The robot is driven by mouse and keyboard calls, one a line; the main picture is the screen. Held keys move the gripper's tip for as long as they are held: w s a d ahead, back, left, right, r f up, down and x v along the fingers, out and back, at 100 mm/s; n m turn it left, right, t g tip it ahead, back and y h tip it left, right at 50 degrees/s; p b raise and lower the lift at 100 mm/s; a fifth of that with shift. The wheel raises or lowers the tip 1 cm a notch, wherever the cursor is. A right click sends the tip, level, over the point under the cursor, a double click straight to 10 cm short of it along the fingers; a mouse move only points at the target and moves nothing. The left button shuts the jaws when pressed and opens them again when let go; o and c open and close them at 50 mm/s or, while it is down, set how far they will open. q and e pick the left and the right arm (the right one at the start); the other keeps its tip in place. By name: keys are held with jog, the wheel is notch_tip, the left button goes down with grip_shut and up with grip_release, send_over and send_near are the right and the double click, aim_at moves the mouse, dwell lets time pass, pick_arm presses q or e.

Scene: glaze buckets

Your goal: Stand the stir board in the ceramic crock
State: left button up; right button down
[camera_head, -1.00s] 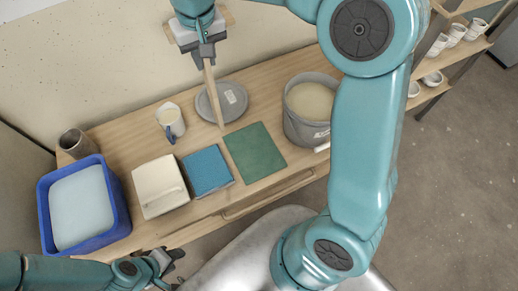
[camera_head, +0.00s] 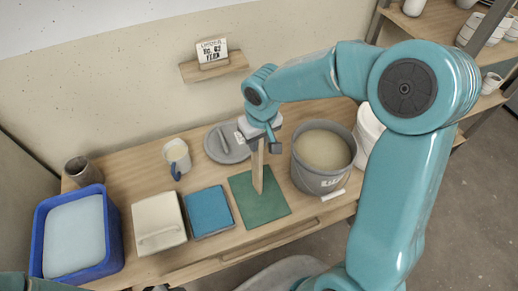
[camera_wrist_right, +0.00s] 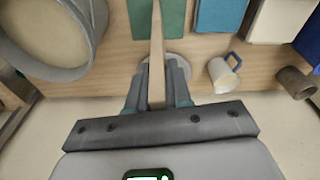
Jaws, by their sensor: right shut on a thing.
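The stir board (camera_head: 257,172) is a thin, pale wooden slat, upright in the head view. My right gripper (camera_head: 259,142) is shut on its upper part. The board's lower end is over the green mat; I cannot tell if it touches. In the right wrist view the board (camera_wrist_right: 157,45) runs between the fingers of the gripper (camera_wrist_right: 157,82). The ceramic crock (camera_head: 83,171) is a small grey-brown cylinder at the table's far left, well away from the board; it also shows at the right wrist view's right edge (camera_wrist_right: 294,82). My left gripper (camera_head: 157,288) barely shows at the bottom edge.
A grey bucket (camera_head: 318,185) stands just right of the board. A grey lid (camera_head: 215,151) and a white mug (camera_head: 176,155) lie toward the wall. A small sign shelf (camera_head: 220,68) is above.

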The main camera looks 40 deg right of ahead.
aim_at(257, 165)
jog(key=f, duration=0.4)
jog(key=shift+s+d, duration=0.15)
jog(key=shift+d, duration=0.05)
jog(key=shift+a, duration=0.1)
jog(key=shift+f, duration=0.2)
jog(key=c, duration=1.1)
grip_release()
jog(key=shift+o, duration=0.2)
